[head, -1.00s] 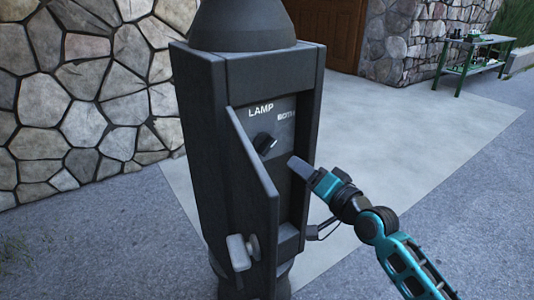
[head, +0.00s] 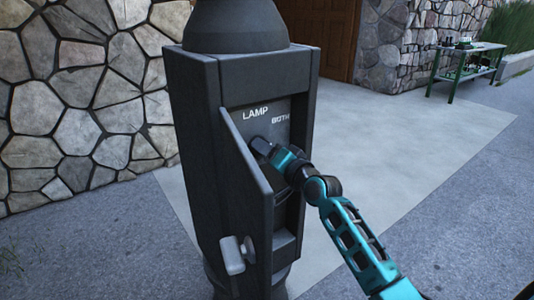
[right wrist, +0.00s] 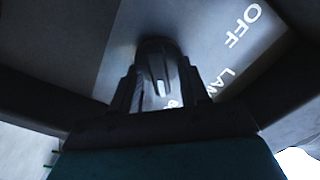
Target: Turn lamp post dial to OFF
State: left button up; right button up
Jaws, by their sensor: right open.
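The dark lamp post (head: 195,130) stands upright with its hinged door (head: 247,190) swung open. Inside, a grey panel bears the words LAMP (head: 255,114) and BOTH. My right gripper (head: 262,147) reaches into the box and largely hides the dial in the head view. In the right wrist view the dark dial (right wrist: 157,60) with a pale mark lies between my open fingers (right wrist: 158,90). Contact with it cannot be told. The word OFF (right wrist: 243,26) is at the upper right, and the pale mark does not face it. My left gripper is not in view.
The open door, with a pale latch handle (head: 234,256), stands close to the left of my right gripper. A stone wall (head: 80,100) is behind the post on the left. A green table (head: 466,68) stands far back right. The paving to the right is clear.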

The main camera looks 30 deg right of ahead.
jog(key=c, duration=0.7)
grip_shut()
